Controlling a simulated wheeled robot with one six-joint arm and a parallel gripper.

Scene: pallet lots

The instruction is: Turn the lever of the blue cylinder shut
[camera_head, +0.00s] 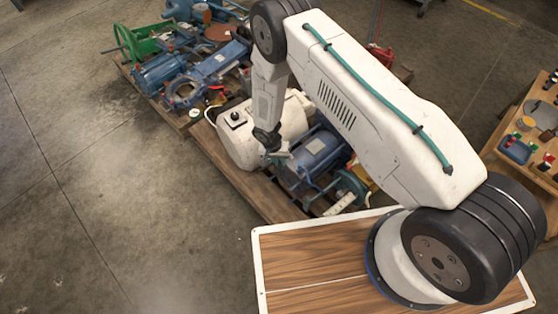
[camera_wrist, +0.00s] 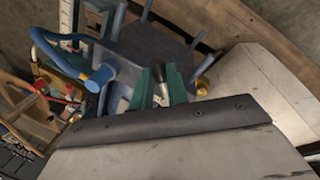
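A blue cylinder (camera_head: 316,150) lies on the near part of the pallet in the head view, beside a white tank and partly behind my arm. My gripper (camera_head: 277,155) is low at the cylinder's left end. In the wrist view my gripper's two teal fingers (camera_wrist: 160,88) stand a little apart. A small dark and silver piece, perhaps the lever (camera_wrist: 159,72), shows between them; whether they touch it I cannot tell. Blue parts (camera_wrist: 150,45) lie beyond the fingers. My pale wrist housing hides the lower half of the wrist view.
The white tank (camera_head: 246,138) stands close to the left of my gripper. More blue machines (camera_head: 205,75) and a green frame (camera_head: 140,42) crowd the pallet behind. A wooden table (camera_head: 540,120) with small items stands at right. The floor at left is clear.

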